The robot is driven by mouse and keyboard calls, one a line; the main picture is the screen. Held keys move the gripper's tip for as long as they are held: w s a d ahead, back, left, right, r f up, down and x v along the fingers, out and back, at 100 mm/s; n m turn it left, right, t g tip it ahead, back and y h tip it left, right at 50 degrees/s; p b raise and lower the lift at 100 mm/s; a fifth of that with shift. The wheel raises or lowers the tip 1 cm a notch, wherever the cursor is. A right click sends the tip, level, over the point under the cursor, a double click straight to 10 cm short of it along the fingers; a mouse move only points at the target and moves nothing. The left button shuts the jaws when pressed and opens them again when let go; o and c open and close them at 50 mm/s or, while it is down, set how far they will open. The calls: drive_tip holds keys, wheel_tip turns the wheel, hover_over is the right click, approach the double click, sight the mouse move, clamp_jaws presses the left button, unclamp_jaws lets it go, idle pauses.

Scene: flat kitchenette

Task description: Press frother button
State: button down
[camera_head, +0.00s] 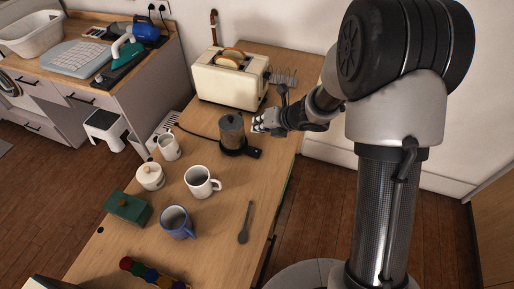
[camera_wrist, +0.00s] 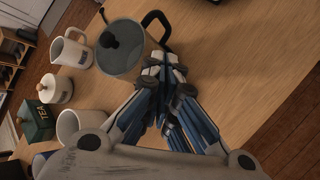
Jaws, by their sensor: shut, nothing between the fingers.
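The frother (camera_head: 232,130) is a grey jug with a knobbed lid and a black handle, upright on a dark base (camera_head: 234,150) on the wooden counter. A dark tab (camera_head: 254,154) sticks out from the base at its right; I cannot make out a button on it. My gripper (camera_head: 258,124) is shut and empty, just right of the jug at about its upper height. In the wrist view the frother (camera_wrist: 121,50) is at upper left, and my gripper's closed fingertips (camera_wrist: 165,68) are beside its handle. The tab is not visible there, and whether the fingers touch the handle is unclear.
A cream toaster (camera_head: 228,80) with bread stands behind the frother, near a wire rack (camera_head: 284,76). White mugs (camera_head: 201,183), a lidded pot (camera_head: 150,177), a blue mug (camera_head: 176,222) and a green box (camera_head: 127,208) stand in front. A spoon (camera_head: 244,226) lies on clear counter nearer the right edge.

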drive_tip(key=b, duration=0.8)
hover_over(259, 150)
wheel_tip(259, 150, down, 9)
drive_tip(key=shift+s+a+r, duration=0.1)
drive_tip(key=shift+s, duration=0.05)
idle(1.1)
drive_tip(key=shift+f+b, duration=0.4)
drive_tip(key=shift+f+b, duration=0.35)
drive_tip(key=shift+b, duration=0.05)
idle(0.5)
drive_tip(key=shift+r, duration=0.1)
drive_tip(key=shift+r+p, duration=0.6)
drive_tip(key=shift+r, duration=0.1)
